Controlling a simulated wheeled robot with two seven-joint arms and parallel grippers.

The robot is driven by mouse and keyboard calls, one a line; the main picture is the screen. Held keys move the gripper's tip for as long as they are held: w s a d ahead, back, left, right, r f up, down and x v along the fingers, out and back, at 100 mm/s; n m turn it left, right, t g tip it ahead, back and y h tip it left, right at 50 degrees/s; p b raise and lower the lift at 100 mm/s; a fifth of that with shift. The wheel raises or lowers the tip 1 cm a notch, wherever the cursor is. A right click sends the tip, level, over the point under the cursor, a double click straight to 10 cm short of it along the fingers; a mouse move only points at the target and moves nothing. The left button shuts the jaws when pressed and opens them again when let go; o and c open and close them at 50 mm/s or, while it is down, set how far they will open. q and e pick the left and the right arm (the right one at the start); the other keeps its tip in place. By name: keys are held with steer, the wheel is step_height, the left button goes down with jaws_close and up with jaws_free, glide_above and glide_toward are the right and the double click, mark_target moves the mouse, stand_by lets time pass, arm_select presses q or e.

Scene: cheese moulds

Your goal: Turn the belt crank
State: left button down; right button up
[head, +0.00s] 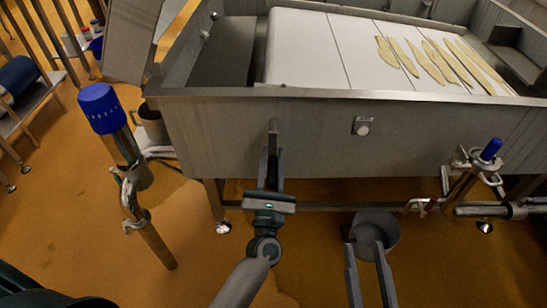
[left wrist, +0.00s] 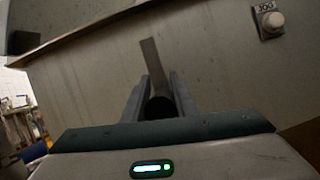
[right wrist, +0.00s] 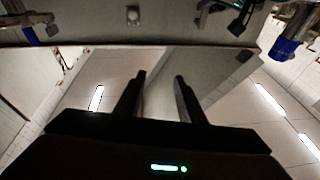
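The belt crank (head: 272,127) sticks out from the front wall of the steel vat, below its rim. In the left wrist view its flat metal arm (left wrist: 153,62) points up and slightly left, and its dark handle (left wrist: 159,107) lies between my fingers. My left gripper (head: 271,158) is at the crank, one finger on each side of the handle, and looks shut on it. The fingers hide part of the handle. My right gripper (head: 366,250) is open and empty, low in front of the vat at the right.
The vat (head: 220,125) has a white belt (head: 300,50) with pale strips at its right. A jog button (head: 363,126) sits right of the crank. A blue-capped post (head: 102,108) stands at left, and a blue-topped pipe fitting (head: 491,150) at right.

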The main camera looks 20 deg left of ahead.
arm_select(q)
steer(key=shift+d, duration=0.3)
